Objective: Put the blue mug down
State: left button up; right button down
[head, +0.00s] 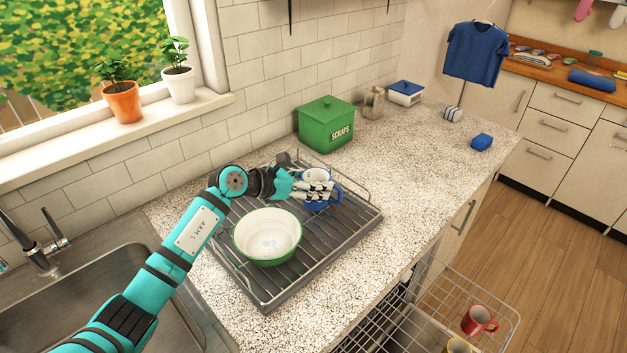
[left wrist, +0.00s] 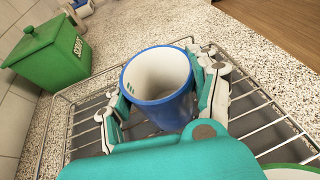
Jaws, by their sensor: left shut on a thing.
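The blue mug (head: 318,204) has a white inside and a blue rim. It is upright at the far part of the dark wire drying rack (head: 264,299). My left gripper (head: 322,191) is shut on it, partly covering it in the head view. In the left wrist view the mug (left wrist: 158,88) stands between the fingers of my left gripper (left wrist: 165,85), with its opening facing up. I cannot tell whether its base touches the rack (left wrist: 268,118). My right gripper is not in view.
A green-rimmed bowl (head: 267,238) sits on the rack, nearer than the mug. A green scraps bin (head: 326,125) stands behind the rack. The speckled counter (head: 410,165) to the right is mostly clear. An open wire dishwasher rack (head: 425,322) with mugs is below.

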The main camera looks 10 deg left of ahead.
pick_arm(q)
jog(key=o, duration=0.9)
jog(key=shift+f, duration=0.2)
jog(key=o, duration=0.5)
jog(key=shift+c, duration=0.2)
jog(key=shift+r, duration=0.1)
jog(key=shift+r, duration=0.2)
jog(key=b+v, duration=0.3)
jog(key=v, duration=0.9)
jog(key=shift+f, duration=0.1)
